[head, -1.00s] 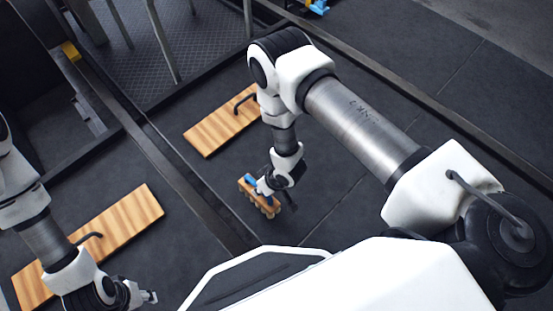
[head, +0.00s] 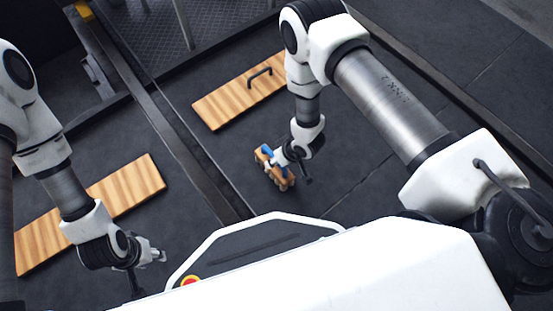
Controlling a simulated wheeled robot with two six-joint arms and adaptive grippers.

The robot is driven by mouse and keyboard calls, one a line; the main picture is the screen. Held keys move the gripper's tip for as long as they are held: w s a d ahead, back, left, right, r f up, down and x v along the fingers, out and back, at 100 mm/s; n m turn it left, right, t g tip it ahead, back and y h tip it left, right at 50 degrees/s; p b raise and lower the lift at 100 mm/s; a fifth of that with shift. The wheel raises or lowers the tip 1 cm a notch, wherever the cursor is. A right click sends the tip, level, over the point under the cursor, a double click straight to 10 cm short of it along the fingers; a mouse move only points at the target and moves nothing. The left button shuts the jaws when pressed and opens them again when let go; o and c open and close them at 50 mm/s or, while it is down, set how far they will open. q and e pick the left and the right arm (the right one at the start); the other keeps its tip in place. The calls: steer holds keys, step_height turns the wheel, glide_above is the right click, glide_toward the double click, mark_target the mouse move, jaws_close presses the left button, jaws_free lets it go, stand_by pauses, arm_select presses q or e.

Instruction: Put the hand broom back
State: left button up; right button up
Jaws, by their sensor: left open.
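The hand broom (head: 284,181), a small light-wood block with a blue part, shows right of the middle in the head view. My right gripper (head: 276,160) is at its top and appears shut on it, covering part of it. The broom seems to be held above the dark floor, but its height is hard to judge. My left gripper (head: 158,256) is open and empty at the lower left, near my body.
A wooden board (head: 130,187) lies on the floor at the left, partly behind my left arm. Another wooden board (head: 222,108) with a dark handle (head: 260,72) lies beyond the broom. A dark raised rail (head: 175,140) runs between them. Dark floor (head: 345,185) right of the broom is clear.

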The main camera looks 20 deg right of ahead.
steer(key=shift+w, duration=0.25)
steer(key=shift+d+r, duration=0.1)
steer(key=shift+r, duration=0.2)
steer(key=p+v, duration=0.6)
steer(key=v, duration=0.5)
steer(key=s+d+r+m+g+h, duration=0.1)
steer(key=s+d, duration=0.3)
steer(key=s, duration=0.4)
steer(key=s+d+r+m+g+h, duration=0.2)
steer(key=s+d+r+m, duration=0.1)
steer(key=s, duration=0.5)
steer(key=shift+s+d+r+h, duration=0.3)
steer(key=shift+s+d+r, duration=0.1)
steer(key=shift+d, duration=0.1)
